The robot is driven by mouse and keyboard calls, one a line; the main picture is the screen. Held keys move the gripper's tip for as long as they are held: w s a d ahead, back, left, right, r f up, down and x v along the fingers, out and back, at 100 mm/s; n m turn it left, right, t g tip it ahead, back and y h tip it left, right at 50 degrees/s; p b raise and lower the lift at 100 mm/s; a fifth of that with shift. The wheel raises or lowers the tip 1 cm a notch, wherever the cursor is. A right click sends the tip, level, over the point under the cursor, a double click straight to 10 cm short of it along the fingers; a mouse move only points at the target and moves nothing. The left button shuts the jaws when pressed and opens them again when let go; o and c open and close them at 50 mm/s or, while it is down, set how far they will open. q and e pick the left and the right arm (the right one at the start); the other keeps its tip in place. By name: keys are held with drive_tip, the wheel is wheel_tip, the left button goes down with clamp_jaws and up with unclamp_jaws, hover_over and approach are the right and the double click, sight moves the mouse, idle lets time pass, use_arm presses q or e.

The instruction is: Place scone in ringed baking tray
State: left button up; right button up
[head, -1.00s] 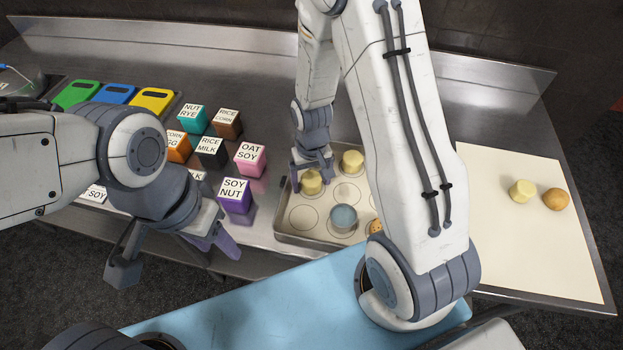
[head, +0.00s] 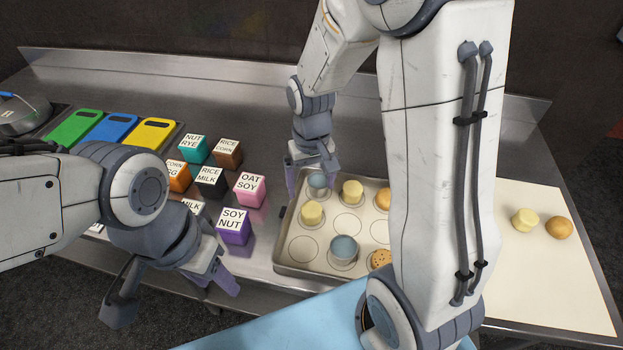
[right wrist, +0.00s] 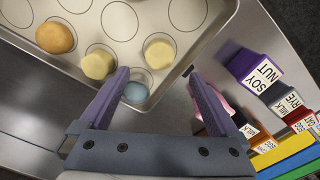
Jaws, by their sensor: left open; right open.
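The ringed baking tray (head: 296,262) lies on the steel counter. It holds two pale yellow round pieces that look like scones, one at the left (head: 312,213) and one behind it (head: 353,193), a blue-topped piece (head: 344,249), a speckled cookie (head: 380,259) and a tan bun (head: 383,198). My right gripper (head: 311,174) is open at the tray's back left corner, around a small blue piece (head: 318,181). In the right wrist view this blue piece (right wrist: 137,91) shows between the fingers (right wrist: 158,75). My left gripper (head: 173,298) is open and empty before the counter's front edge.
A cream board (head: 545,275) at right bears another pale yellow piece (head: 525,219) and a tan bun (head: 559,228). Labelled cubes, such as the purple SOY NUT cube (head: 234,227), stand left of the tray. My right arm hides part of the tray.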

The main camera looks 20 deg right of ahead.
drive_tip(key=s+a+r+n, duration=0.4)
drive_tip(key=s+a, duration=0.2)
drive_tip(key=s, duration=0.3)
drive_tip(key=s+a+r+n+y, duration=0.1)
drive_tip(key=s+a+r+n, duration=0.3)
drive_tip(key=s, duration=0.5)
drive_tip(key=shift+a, duration=1.25)
